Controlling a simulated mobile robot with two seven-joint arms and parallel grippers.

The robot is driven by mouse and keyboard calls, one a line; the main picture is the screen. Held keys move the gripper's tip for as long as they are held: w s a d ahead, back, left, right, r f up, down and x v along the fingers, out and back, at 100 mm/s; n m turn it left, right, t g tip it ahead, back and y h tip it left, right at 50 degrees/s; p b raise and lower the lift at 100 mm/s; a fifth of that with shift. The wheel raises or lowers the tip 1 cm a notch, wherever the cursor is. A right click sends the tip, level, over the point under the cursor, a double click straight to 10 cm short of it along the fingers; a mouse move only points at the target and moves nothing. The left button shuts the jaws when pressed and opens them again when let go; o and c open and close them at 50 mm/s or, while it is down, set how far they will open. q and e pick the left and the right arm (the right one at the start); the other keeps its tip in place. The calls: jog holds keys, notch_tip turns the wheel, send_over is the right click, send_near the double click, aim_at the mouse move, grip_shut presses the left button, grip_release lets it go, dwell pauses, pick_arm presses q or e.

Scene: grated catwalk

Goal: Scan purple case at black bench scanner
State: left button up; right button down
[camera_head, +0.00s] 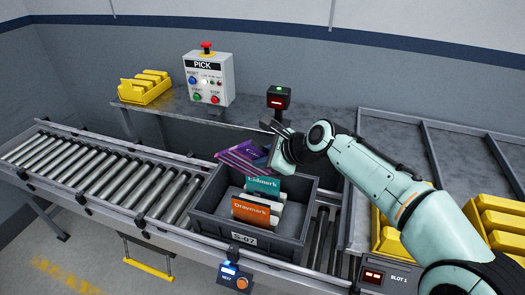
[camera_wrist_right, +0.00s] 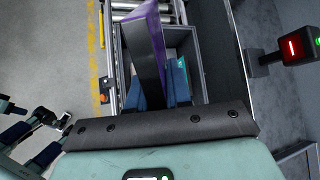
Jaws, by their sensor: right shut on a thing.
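The purple case (camera_head: 237,152) is held tilted in my right gripper (camera_head: 268,148), above the back left of the grey tote (camera_head: 210,212). It also shows in the right wrist view as a purple and grey slab (camera_wrist_right: 157,38) standing out from the gripper. The fingers are partly hidden by the hand. The black bench scanner (camera_head: 279,97), with a red lit window and a green light on top, stands behind the gripper, apart from the case. It is at the right in the right wrist view (camera_wrist_right: 300,48). Dark parts of my left arm show there at the left; its jaws are unclear.
The tote holds a teal Lidmark case (camera_head: 262,184) and an orange Drovmark case (camera_head: 251,211). It sits on the roller conveyor (camera_head: 110,180). A PICK control box (camera_head: 208,78) and yellow bins (camera_head: 146,88) stand on the back bench. More yellow bins (camera_head: 498,222) are at the right.

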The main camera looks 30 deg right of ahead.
jog(key=s+a, duration=0.3)
jog(key=a, duration=0.1)
jog(key=shift+s+a+b, duration=0.35)
jog(key=shift+s, duration=0.05)
dwell(0.6)
